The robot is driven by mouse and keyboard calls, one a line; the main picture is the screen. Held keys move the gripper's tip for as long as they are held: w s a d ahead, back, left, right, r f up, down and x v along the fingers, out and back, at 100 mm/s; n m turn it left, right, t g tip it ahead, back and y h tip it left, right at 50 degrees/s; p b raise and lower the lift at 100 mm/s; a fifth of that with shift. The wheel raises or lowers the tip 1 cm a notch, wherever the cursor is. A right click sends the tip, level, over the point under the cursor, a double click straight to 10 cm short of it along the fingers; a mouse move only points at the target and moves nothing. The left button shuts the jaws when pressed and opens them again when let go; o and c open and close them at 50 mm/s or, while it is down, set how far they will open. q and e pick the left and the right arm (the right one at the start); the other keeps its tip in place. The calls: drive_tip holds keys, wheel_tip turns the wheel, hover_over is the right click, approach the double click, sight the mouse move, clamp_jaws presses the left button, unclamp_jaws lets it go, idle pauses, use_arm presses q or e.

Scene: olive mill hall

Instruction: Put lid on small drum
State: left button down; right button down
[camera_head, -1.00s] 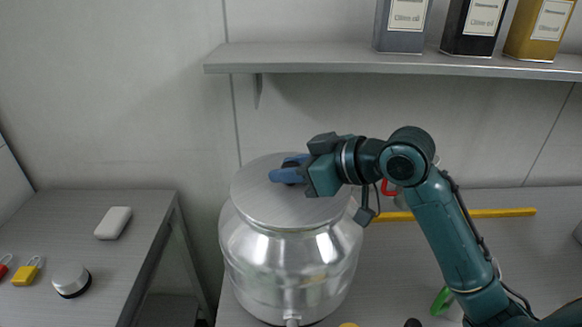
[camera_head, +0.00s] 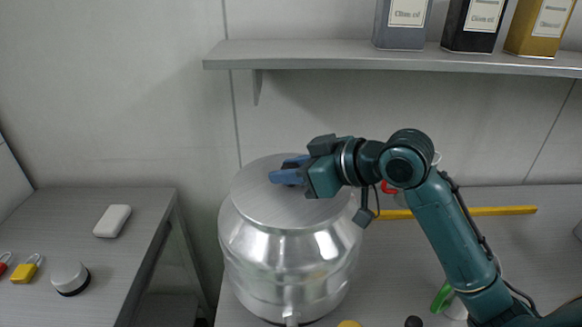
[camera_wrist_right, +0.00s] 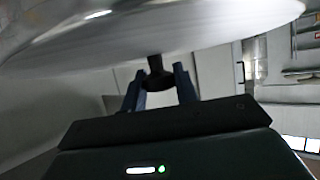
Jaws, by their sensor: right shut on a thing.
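The small drum (camera_head: 285,262) is a shiny metal vessel with a spout low at its front, standing on the right-hand bench. The flat round metal lid (camera_head: 270,212) lies over the drum's mouth and looks about level; I cannot tell whether it is fully seated. My right gripper (camera_head: 285,174) is shut on the lid's dark knob. In the right wrist view the knob (camera_wrist_right: 157,75) is between the blue fingers, and the lid's flat face (camera_wrist_right: 170,35) fills the upper part. My left gripper is not in view.
A shelf (camera_head: 400,60) with several oil tins runs along the wall behind. A yellow bar (camera_head: 480,211) lies on the bench behind my right arm. A lower table at left carries a white block (camera_head: 112,221), a round white-topped thing (camera_head: 70,278) and a yellow padlock (camera_head: 27,269).

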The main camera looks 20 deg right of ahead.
sight(345, 205)
drive_tip(key=c, duration=1.3)
unclamp_jaws()
drive_tip(key=shift+f, duration=0.1)
drive_tip(key=shift+c, duration=0.2)
drive_tip(key=shift+p+v, duration=0.35)
drive_tip(key=shift+v, duration=5.2)
